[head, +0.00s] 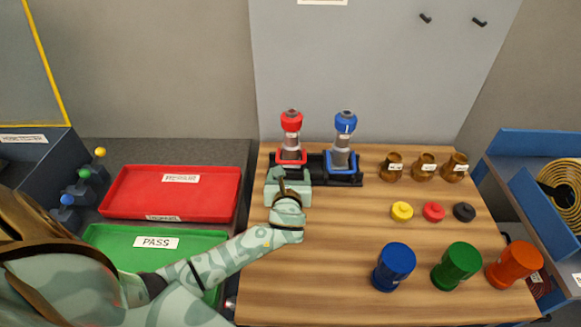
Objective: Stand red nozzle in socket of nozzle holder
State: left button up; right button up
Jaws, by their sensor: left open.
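The red nozzle (291,122), red on top with a grey body below, stands upright at the left end of the black nozzle holder (356,183). A red collar (284,162) surrounds its lower part. Its foot is hidden behind my left gripper, so I cannot tell how deep it sits in the socket. My left gripper (286,177) is open, just in front of and below the red nozzle at the holder's left end. I cannot tell whether it touches the nozzle. My right gripper is not in view.
A blue nozzle (346,122) stands in the holder's right side. Brown jars (423,166), small discs (402,211) and blue, green and orange cups (457,265) occupy the table's right. Red (215,183) and green trays (205,246) lie left. The table's front middle is clear.

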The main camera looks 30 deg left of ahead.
pick_arm(q)
jog(key=p+v, duration=0.1)
jog(key=v, duration=0.6)
jog(key=shift+s+d+r, duration=0.2)
jog(key=shift+d, duration=0.15)
dwell(0.5)
